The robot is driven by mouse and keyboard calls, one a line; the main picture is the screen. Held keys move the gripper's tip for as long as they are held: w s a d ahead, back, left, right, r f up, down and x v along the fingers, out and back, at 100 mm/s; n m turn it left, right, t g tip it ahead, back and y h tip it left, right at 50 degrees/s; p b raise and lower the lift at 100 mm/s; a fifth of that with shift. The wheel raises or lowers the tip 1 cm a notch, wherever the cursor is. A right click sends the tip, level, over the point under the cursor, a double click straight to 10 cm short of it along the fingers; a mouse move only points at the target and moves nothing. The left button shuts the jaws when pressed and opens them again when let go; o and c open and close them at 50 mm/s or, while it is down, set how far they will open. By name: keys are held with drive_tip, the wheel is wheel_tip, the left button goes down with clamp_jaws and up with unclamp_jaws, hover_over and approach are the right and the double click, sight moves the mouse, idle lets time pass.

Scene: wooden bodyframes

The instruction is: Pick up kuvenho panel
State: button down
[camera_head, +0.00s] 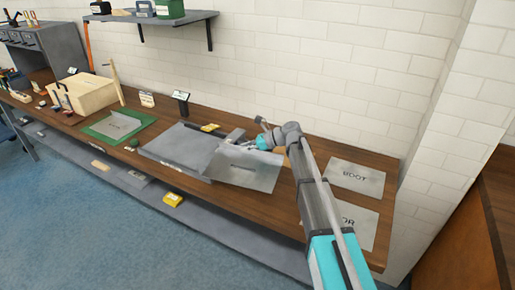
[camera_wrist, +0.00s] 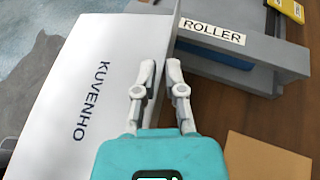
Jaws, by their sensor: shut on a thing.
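The kuvenho panel (camera_wrist: 95,75) is a light grey sheet with dark "KUVENHO" lettering, filling the left of the wrist view. In the head view the panel (camera_head: 240,169) is tilted over the front edge of the bench, with a slot near its middle. My gripper (camera_wrist: 165,68) is shut on the panel's edge, with one finger on each side of it. In the head view my gripper (camera_head: 257,144) is at the panel's upper right, and the fingertips are small and hard to make out.
The wooden bench (camera_head: 292,188) runs along a white brick wall. A grey roller device (camera_wrist: 240,45) labelled "ROLLER" stands close beside my gripper. Grey sheets, one marked "BOOT" (camera_head: 355,177), lie at the right. A green mat (camera_head: 107,131) lies at the left.

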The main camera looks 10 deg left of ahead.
sight(232, 152)
drive_tip(key=a, duration=0.1)
drive_tip(key=a+r+p, duration=0.1)
drive_tip(key=a, duration=0.1)
drive_tip(key=a+r+p, duration=0.1)
drive_tip(key=a, duration=0.1)
drive_tip(key=shift+s+a+r, duration=0.15)
drive_tip(key=shift+a+r, duration=0.05)
drive_tip(key=shift+r, duration=0.05)
idle(0.4)
wheel_tip(232, 152, up, 5)
drive_tip(key=p, duration=0.4)
drive_tip(key=shift+f, duration=0.15)
drive_tip(key=shift+a, duration=0.1)
idle(0.4)
